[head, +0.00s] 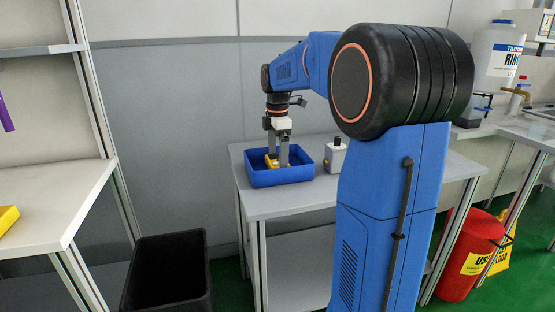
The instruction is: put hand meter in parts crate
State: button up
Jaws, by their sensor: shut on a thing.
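The blue parts crate (281,179) stands on a grey table (262,204) in the middle of the view. My gripper (278,160) points down into the crate, with its fingertips at about rim height or just below. It is shut on a small yellow thing, which looks like the hand meter (271,161). The fingers and the crate's front wall hide part of the meter, and I cannot tell whether it touches the crate floor.
A small grey-white bottle (335,155) with a dark top stands just right of the crate. A black bin (168,272) is on the floor at left. A pale bench (50,195) is at far left. A red bucket (470,253) and a large white jug (497,57) are at right.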

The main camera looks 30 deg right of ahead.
aim_at(278, 160)
jog(key=shift+f, duration=0.2)
jog(key=o, duration=0.9)
jog(key=shift+f, duration=0.1)
notch_tip(278, 160, up, 12)
jog(key=s+a+f+m+t, duration=0.1)
jog(key=s+a+f+m, duration=0.1)
jog(key=s, duration=0.3)
jog(key=s+a+f+m, duration=0.2)
jog(key=s+a+m, duration=0.1)
jog(key=s+a, duration=0.2)
jog(key=s+a+f+m+t, duration=0.1)
jog(key=s+a+f+m, duration=0.1)
jog(key=s, duration=0.4)
jog(key=shift+s+a+f+m+t, duration=0.2)
jog(key=shift+a+f, duration=0.1)
jog(key=shift+a, duration=0.2)
jog(key=shift+s+a+f+m+t, duration=0.15)
jog(key=shift+a+f+m, duration=0.1)
jog(key=shift+a, duration=0.25)
jog(key=s+a+f+m+t, duration=0.1)
jog(key=s+a+f+m, duration=0.1)
jog(key=s+f, duration=0.4)
jog(key=s+a+f+m+t, duration=0.1)
jog(key=s+a+f+m, duration=0.1)
jog(key=s+f+m, duration=0.3)
notch_tip(278, 160, down, 3)
jog(key=s, duration=0.2)
jog(key=shift+s+a, duration=0.3)
jog(key=shift+a, duration=0.1)
